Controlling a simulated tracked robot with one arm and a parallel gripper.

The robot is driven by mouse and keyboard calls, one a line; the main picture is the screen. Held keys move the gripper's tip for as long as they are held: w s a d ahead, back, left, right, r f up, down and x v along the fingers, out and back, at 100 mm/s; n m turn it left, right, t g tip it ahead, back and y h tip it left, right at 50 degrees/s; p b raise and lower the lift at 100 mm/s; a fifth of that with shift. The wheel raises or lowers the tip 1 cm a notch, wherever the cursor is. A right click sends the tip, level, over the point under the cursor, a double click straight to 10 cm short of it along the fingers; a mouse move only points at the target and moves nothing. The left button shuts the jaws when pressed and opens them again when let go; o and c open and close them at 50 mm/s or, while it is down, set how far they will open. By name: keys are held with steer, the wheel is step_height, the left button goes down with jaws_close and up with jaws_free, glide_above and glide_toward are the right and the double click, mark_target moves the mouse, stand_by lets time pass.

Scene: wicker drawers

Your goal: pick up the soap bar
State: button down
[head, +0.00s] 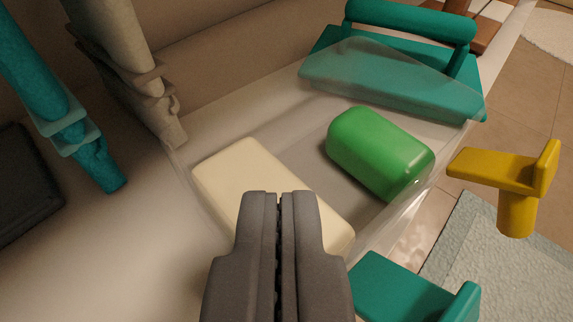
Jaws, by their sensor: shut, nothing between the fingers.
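A cream block (235,175) and a green block (381,152), both with rounded edges, lie in a clear-walled drawer (195,205). Either could be the soap bar; I cannot tell which from their looks. My gripper (281,197) is shut and empty, its two dark grey fingers side by side. In the picture its tips overlap the cream block's lower part and hide some of it. I cannot tell whether they touch it. The green block is up and right of my fingertips, apart from them.
A teal drawer front with a bar handle (410,22) is at the upper right. Another teal piece (405,292) is at the lower right, and a yellow handle (505,170) at the right. Teal (75,130) and beige bottle-like items (130,50) are at the upper left.

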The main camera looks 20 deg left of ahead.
mark_target(278, 78)
steer(key=w+a+b, duration=0.1)
steer(key=w, duration=0.2)
steer(key=w+a+b, duration=0.1)
steer(key=w, duration=0.2)
steer(key=w+a+b, duration=0.1)
steer(key=w, duration=0.2)
steer(key=shift+w+a+f, duration=0.1)
steer(key=shift+w+a, duration=0.1)
steer(key=shift+w, duration=0.15)
steer(key=shift+w+a+f+b, duration=0.15)
steer(key=shift+w+b, duration=0.1)
steer(key=shift+b, duration=0.15)
steer(key=shift+s+f, duration=0.15)
steer(key=shift+f, duration=0.3)
